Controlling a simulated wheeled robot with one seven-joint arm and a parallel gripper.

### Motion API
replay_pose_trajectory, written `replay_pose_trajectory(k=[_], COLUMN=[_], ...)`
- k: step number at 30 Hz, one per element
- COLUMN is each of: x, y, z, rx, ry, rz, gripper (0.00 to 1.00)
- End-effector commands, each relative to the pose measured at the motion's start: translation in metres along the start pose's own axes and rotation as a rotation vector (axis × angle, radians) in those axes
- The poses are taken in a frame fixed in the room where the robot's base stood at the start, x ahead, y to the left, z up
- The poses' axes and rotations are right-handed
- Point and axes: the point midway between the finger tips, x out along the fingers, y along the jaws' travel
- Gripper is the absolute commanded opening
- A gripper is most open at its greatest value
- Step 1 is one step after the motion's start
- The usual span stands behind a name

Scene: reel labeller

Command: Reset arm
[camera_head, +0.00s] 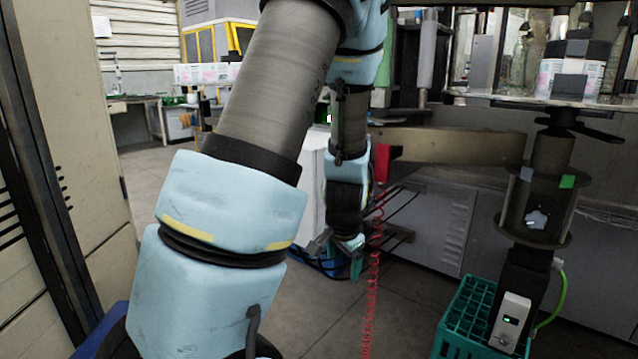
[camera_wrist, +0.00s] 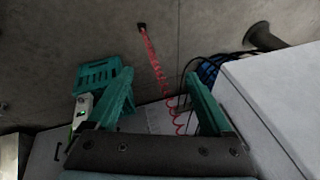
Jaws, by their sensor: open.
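My arm, with light blue joint covers and grey links, fills the middle left of the head view. Its gripper (camera_head: 355,256) hangs down low near the centre of that view, in front of the machine. In the wrist view my gripper (camera_wrist: 160,105) shows two green fingers spread wide apart. Nothing sits between the fingertips. Behind them a red coiled hose and the floor are visible.
The red coiled hose (camera_head: 374,270) hangs close right of my gripper. A green crate (camera_head: 462,318) stands on the floor at right, beside the labeller's column (camera_head: 538,200). A beige cabinet (camera_head: 80,150) stands at left. A white box (camera_wrist: 270,105) lies right in the wrist view.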

Motion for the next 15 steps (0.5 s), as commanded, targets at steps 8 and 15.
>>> replay_pose_trajectory(k=[8, 15], x=[-0.061, -0.095], y=[-0.018, -0.02], z=[0.072, 0.114], rx=[-0.468, -0.696], ry=[-0.115, -0.196], rz=[0.11, 0.119], gripper=[0.85, 0.85])
